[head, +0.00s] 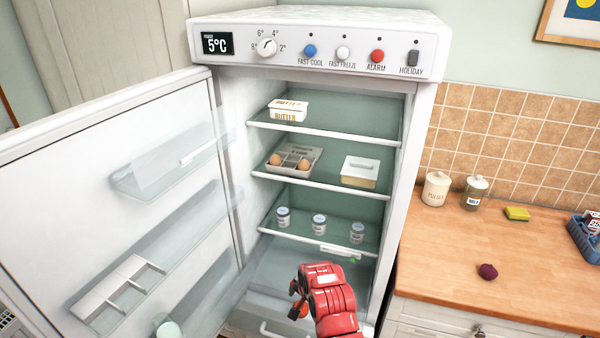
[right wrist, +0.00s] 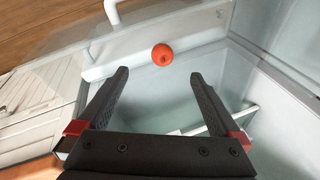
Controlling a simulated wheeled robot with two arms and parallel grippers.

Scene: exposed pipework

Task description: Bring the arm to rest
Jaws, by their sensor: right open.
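My right arm is red and reaches up from the bottom middle of the head view, in front of the lower part of the open fridge (head: 421,150). My right gripper (head: 296,304) shows small and partly hidden by the arm there. In the right wrist view the two dark fingers of my right gripper (right wrist: 158,76) stand wide apart with nothing between them. A small round orange-red thing (right wrist: 162,55) shows just past the fingertips; I cannot tell what it rests on. My left gripper is not in view.
The fridge door (head: 95,170) stands open at left. The shelves hold a butter box (head: 288,110), an egg carton (head: 293,158), a lidded dish (head: 359,171) and several small jars (head: 319,224). A wooden counter (head: 540,265) at right carries a dark red round thing (head: 488,271).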

